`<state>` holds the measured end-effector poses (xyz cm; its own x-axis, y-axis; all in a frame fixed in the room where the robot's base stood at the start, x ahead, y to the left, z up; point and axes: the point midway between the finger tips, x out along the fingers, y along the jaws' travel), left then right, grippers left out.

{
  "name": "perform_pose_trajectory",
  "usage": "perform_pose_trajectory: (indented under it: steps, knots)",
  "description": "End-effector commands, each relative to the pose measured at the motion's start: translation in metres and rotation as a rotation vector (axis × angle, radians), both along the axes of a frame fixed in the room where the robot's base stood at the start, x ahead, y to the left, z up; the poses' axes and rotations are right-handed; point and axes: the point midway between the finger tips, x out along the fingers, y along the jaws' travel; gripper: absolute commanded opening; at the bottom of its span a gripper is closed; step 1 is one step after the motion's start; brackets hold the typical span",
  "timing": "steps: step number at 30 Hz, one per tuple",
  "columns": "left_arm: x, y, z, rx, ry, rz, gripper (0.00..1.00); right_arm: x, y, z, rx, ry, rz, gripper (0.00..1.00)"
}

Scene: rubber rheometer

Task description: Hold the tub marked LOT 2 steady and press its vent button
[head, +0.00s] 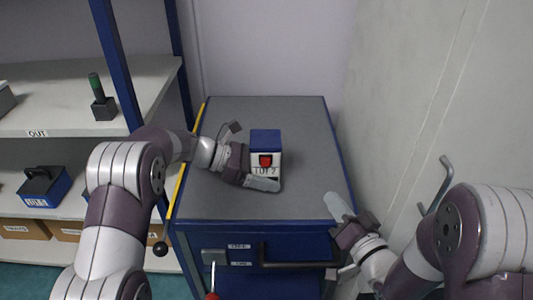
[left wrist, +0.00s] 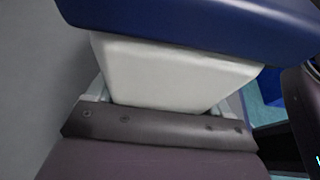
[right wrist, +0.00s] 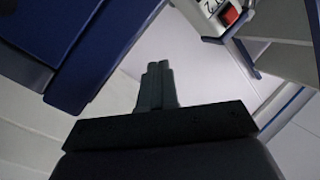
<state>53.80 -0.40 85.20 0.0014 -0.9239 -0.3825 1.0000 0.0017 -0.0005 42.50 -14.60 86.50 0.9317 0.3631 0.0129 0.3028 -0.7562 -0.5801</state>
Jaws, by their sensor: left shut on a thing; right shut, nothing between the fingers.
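The LOT 2 tub (head: 257,161) has a white body, a blue lid (head: 265,136) and a red vent button (head: 265,160) above its label. It is upright at the grey cabinet top (head: 300,125). My left gripper (head: 262,180) is shut on the tub from the left, one finger along its front. The left wrist view shows the white body (left wrist: 165,75) between the fingers under the lid (left wrist: 200,25). My right gripper (head: 338,206) is shut and empty near the cabinet's front right edge, apart from the tub. The right wrist view shows its closed fingertips (right wrist: 158,68) and the button (right wrist: 229,15).
The blue cabinet (head: 195,248) has a dark drawer handle (head: 300,247) in front. A wall (head: 400,100) stands close on the right. Shelves (head: 60,125) on the left hold a blue box (head: 45,188) and a green-topped item (head: 102,102). The cabinet top around the tub is mostly clear.

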Motion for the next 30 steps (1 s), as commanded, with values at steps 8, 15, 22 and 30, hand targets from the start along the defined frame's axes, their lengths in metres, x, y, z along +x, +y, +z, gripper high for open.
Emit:
perform_pose_trajectory:
  steps: [8,15,22,30]
  knots:
    - [0.0,0.0,0.0,0.0,-0.001,0.0,0.31,-0.036,0.111,0.037,0.345,0.013,0.345,0.0]
    - [0.0,0.0,0.0,0.0,-0.001,0.0,0.31,-0.048,0.139,0.048,0.452,0.037,0.448,0.0]
    - [0.0,0.0,0.0,0.0,-0.001,0.0,0.31,-0.011,0.138,0.048,0.45,0.035,0.446,0.0]
    - [0.0,0.0,0.0,0.0,-0.001,0.0,0.31,0.028,0.138,0.048,0.45,0.035,0.446,0.0]
